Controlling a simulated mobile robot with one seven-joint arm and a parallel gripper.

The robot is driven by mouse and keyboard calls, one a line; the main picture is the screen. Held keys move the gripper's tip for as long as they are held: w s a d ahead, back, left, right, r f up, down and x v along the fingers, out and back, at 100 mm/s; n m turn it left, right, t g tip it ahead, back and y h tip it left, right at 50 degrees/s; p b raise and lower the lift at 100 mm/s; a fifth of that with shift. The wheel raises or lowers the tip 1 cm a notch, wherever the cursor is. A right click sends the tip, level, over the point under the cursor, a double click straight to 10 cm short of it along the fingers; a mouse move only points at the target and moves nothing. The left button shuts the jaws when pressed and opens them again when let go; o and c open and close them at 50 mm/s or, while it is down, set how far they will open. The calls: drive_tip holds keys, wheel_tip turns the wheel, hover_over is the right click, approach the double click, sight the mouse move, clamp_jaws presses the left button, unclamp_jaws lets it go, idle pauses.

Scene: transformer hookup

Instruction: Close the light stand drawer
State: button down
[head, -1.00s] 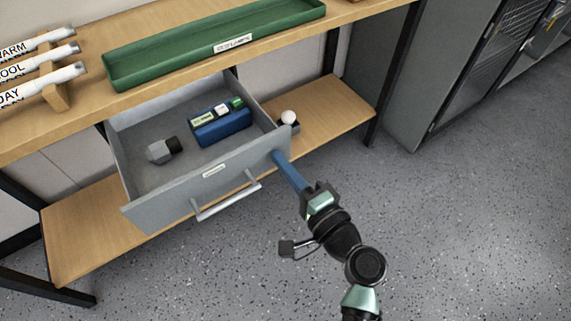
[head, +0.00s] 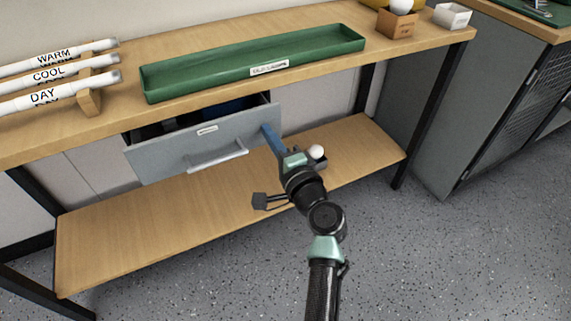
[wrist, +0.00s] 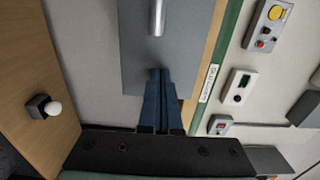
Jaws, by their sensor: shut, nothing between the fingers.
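The grey light stand drawer (head: 190,147) hangs under the wooden bench top and stands slightly open, with a dark gap showing above its front. Its bar handle (head: 218,154) is on the front face. My gripper (head: 266,131) has its blue fingers shut and empty, with the tips at the right end of the drawer front. In the wrist view the shut fingers (wrist: 161,78) lie over the drawer front (wrist: 190,40), beside the handle (wrist: 157,15). The drawer's contents are mostly hidden; a bit of blue shows inside.
A green tray (head: 215,77) and white tubes (head: 60,85) labelled WARM, COOL and DAY lie on the bench top (head: 215,40). A lower shelf (head: 150,235) holds a small dark block with a white ball (head: 317,152). A grey cabinet (head: 440,130) stands at right.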

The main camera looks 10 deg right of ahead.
sight(259, 120)
drive_tip(key=b+x, duration=0.1)
drive_tip(key=x, duration=0.3)
drive_tip(key=shift+w+a+f+b, duration=0.1)
drive_tip(key=shift+w+a+b, duration=0.05)
drive_tip(key=shift+w+b, duration=0.25)
drive_tip(key=shift+w+a+r, duration=0.1)
drive_tip(key=shift+w+r, duration=0.05)
drive_tip(key=shift+r, duration=0.25)
